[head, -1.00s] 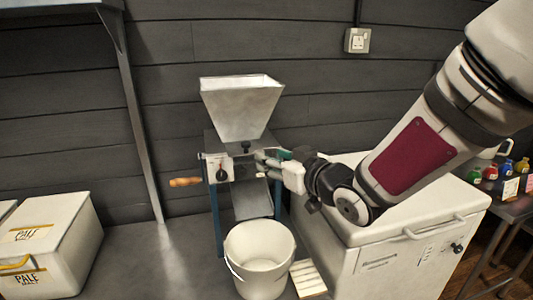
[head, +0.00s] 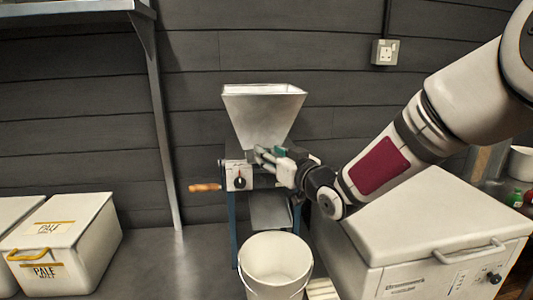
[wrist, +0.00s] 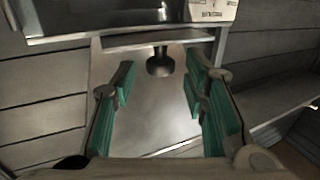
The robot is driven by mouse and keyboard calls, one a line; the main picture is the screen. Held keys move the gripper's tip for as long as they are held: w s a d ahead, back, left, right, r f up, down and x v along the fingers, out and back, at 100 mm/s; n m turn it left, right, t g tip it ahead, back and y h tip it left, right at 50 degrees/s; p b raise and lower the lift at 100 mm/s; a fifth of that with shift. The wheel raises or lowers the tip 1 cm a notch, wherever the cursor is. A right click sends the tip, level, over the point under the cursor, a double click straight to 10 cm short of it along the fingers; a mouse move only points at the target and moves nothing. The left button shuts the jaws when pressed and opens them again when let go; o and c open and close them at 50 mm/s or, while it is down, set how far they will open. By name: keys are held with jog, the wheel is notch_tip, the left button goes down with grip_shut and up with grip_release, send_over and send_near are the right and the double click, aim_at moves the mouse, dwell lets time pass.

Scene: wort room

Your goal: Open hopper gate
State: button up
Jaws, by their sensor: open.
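The grain mill's pale metal hopper (head: 264,115) stands against the dark wall, a four-sided funnel on a blue-legged stand. In the wrist view a dark round knob (wrist: 160,63) on a short stem sticks out from the edge of a flat metal plate (wrist: 150,39), which looks like the gate. My gripper (wrist: 160,82) is open, with green-padded fingers on either side of the knob's line. The knob appears at or just beyond the fingertips; contact cannot be told. In the head view my gripper (head: 261,154) is just below the hopper and hides the knob.
A dial (head: 239,182) and a wooden crank handle (head: 205,187) are left of my gripper. A white bucket (head: 275,262) stands below the chute (head: 270,210). A large white chest (head: 430,215) is close under my arm. Pale malt boxes (head: 62,245) stand at left.

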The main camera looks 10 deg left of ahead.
jog(key=shift+x, duration=1.3)
jog(key=shift+c, duration=0.6)
grip_shut()
jog(key=s, duration=0.2)
jog(key=s+d+b, duration=0.1)
jog(key=shift+s, duration=0.4)
jog(key=shift+o, duration=0.6)
grip_release()
